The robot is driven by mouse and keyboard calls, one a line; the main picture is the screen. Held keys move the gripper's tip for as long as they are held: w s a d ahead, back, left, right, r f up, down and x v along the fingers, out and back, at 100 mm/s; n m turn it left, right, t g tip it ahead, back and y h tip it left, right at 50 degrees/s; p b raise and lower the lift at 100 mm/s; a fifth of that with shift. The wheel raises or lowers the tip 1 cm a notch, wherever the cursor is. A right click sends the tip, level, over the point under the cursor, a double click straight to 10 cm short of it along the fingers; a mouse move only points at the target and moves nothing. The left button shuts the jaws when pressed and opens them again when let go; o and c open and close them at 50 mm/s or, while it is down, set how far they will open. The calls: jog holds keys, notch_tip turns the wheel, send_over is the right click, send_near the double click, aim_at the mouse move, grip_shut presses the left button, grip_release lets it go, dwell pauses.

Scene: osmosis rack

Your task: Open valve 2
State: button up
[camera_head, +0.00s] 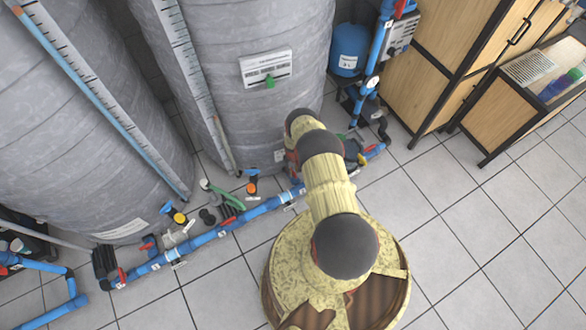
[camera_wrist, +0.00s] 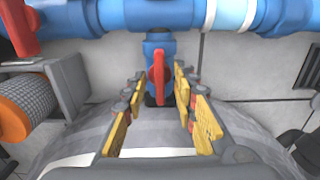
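A red valve handle (camera_wrist: 159,76) hangs from a blue valve body (camera_wrist: 157,45) under a blue pipe (camera_wrist: 165,14) in the wrist view. My gripper (camera_wrist: 160,84) is open, with its yellow-padded fingers on either side of the handle. Gaps show between the handle and both fingers. Which numbered valve this is cannot be read. In the head view, my arm covers the gripper and most of the pipe around it. Another red handle (camera_wrist: 18,28) shows at the upper left of the wrist view.
Two large grey tanks (camera_head: 245,70) stand behind the floor-level blue pipe (camera_head: 215,233), which carries several valves. An orange-ended ribbed fitting (camera_wrist: 28,105) is left of my gripper. A blue canister (camera_head: 349,50) and wooden cabinets (camera_head: 425,80) stand behind right. Tiled floor (camera_head: 480,230) is clear at right.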

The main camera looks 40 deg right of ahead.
aim_at(293, 171)
notch_tip(293, 171, up, 12)
dwell(0.6)
jog(key=shift+f, duration=0.15)
dwell(0.4)
